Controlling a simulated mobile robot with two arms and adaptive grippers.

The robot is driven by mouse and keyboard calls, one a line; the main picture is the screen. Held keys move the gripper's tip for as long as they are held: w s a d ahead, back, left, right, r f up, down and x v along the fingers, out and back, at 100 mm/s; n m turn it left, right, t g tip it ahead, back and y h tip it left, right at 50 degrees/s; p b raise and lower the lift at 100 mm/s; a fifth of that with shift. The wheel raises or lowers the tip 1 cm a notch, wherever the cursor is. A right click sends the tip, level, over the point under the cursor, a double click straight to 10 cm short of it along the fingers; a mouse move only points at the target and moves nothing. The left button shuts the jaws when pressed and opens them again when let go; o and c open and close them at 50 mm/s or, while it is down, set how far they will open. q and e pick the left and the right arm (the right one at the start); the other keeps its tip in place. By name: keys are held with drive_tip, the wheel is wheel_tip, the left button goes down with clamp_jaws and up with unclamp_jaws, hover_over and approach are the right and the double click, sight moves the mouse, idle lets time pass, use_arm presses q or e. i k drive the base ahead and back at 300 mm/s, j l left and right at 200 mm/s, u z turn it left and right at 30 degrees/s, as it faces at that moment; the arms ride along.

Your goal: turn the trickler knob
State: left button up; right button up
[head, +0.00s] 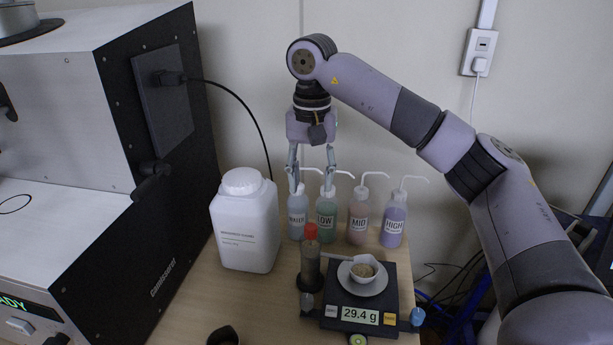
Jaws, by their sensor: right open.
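The trickler (310,268) is a dark upright tube with a red top (310,232), standing at the left side of the scale (378,290). I cannot tell for sure which part is its knob; a blue round knob (417,316) shows at the scale's front right corner. A white dish with brown soil (363,271) sits on the scale, which reads 29.4 g. My right gripper (311,185) points down, open and empty, above and behind the trickler, in front of the wall. Its fingertips overlap the bottles in the picture. My left gripper is out of view.
Several wash bottles, such as LOW (326,215) and HIGH (394,220), stand behind the scale. A white jug (245,222) stands to the left. A large black and silver machine (150,180) fills the left. A dark cup (224,336) is at the front edge.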

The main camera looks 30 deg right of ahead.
sight(311, 239)
drive_tip(key=k+j, duration=0.5)
drive_tip(key=k, duration=0.2)
drive_tip(key=k+j, duration=0.5)
drive_tip(key=k, duration=0.15)
